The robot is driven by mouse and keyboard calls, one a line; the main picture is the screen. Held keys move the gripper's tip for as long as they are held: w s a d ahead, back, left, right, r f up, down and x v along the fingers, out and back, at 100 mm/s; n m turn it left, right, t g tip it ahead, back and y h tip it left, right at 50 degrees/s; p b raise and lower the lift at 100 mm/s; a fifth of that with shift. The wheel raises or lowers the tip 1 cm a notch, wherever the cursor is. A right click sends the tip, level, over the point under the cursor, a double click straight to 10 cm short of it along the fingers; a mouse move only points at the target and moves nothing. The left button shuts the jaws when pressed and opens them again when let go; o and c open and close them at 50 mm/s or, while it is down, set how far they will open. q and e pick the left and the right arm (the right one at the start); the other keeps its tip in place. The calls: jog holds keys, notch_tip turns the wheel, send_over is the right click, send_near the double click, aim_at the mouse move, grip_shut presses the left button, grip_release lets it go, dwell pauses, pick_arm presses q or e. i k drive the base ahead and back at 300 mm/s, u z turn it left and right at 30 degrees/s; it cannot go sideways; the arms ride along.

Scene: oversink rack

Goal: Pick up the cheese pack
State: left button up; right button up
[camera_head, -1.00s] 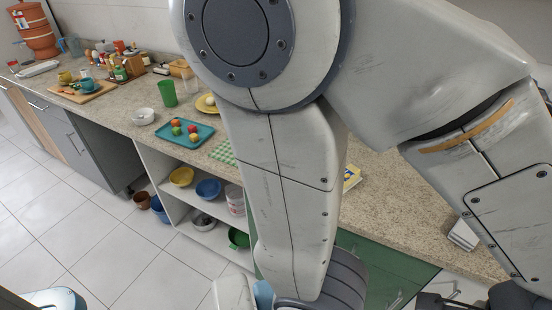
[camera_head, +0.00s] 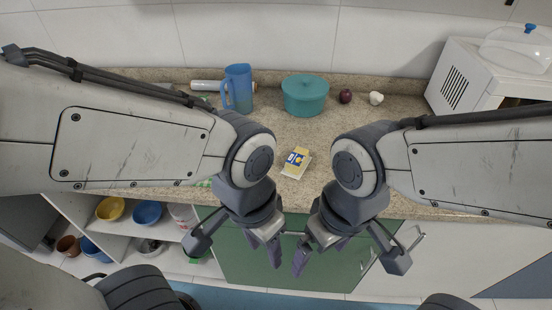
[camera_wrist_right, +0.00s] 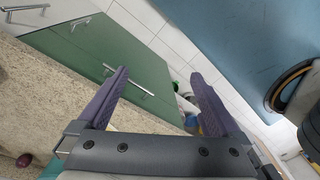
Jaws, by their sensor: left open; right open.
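The cheese pack (camera_head: 296,162) is a small yellow pack with a blue and white label. It lies on the speckled counter (camera_head: 290,200) between my two arms in the head view. My left gripper (camera_head: 275,254) is in front of the counter edge, closer to me than the pack, and touches nothing. My right gripper (camera_head: 300,261) is beside it, also in front of the counter edge. The right wrist view shows the right gripper's purple fingers (camera_wrist_right: 159,75) spread with nothing between them. The cheese pack is not visible in that view.
A teal pot (camera_head: 305,96), a blue pitcher (camera_head: 238,88), a dark red onion (camera_head: 345,96) and a garlic bulb (camera_head: 376,98) stand behind the pack. A white microwave (camera_head: 480,80) is at right. Green cabinet doors (camera_head: 260,262) are below. The counter around the pack is clear.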

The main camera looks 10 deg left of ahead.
aim_at(296, 164)
jog(key=k, duration=0.5)
jog(key=z, duration=1.4)
jog(key=i, duration=1.1)
jog(key=u, duration=3.1)
